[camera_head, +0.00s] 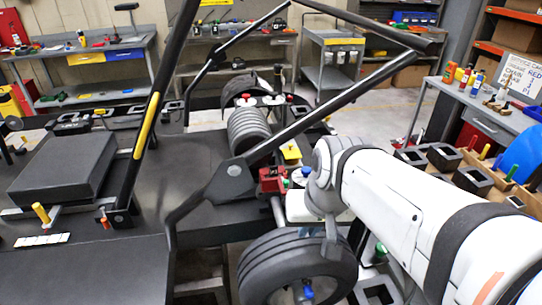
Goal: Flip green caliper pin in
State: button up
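A red caliper-like block (271,181) sits on the kart frame, just above the tyre, near the middle of the picture. A small green piece (286,184) shows at its right side and may be the green caliper pin. It is too small to tell how far in it sits. My white arm reaches in from the right, and its wrist is just right of the red block. My gripper (330,243) shows only as a narrow grey part below the wrist, in front of the tyre. Its fingers are not clear, and I cannot tell whether it holds anything.
A black tyre (296,268) stands below the red block. Dark frame bars (310,108) cross above it. A grey workbench (489,122) with bottles is at the right. A flat black panel (85,272) fills the lower left.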

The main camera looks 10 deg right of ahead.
jog(key=w+d+m+b, duration=0.1)
jog(key=m, duration=0.1)
jog(key=w+m+y+b, duration=0.1)
jog(key=w+m+b, duration=0.1)
jog(key=w+d+m+t+b, duration=0.1)
jog(key=w, duration=0.1)
jog(key=shift+w+d+f+m+y, duration=0.15)
jog(key=shift+d+f+m+y, duration=0.2)
jog(key=shift+f+m+y, duration=0.05)
grip_shut()
jog(key=w+d+r+m+t+y+b, duration=0.1)
jog(key=w+d+r+m+t+b, duration=0.1)
jog(key=w+d+m, duration=0.3)
jog(key=shift+r+t+b, duration=0.3)
jog(key=shift+t+b, duration=0.2)
jog(key=shift+b, duration=0.35)
jog(key=shift+w, duration=0.1)
send_near(287, 186)
notch_tip(287, 186, down, 3)
jog(key=shift+w+a+f, duration=0.15)
jog(key=shift+w+a, duration=0.05)
jog(key=shift+w, duration=0.3)
jog(key=shift+w+a+f, duration=0.2)
jog(key=shift+w+a, duration=0.05)
jog(key=shift+w, duration=0.3)
jog(key=shift+w+a+f, duration=0.15)
jog(key=shift+w+a, duration=0.05)
jog(key=shift+w, duration=0.3)
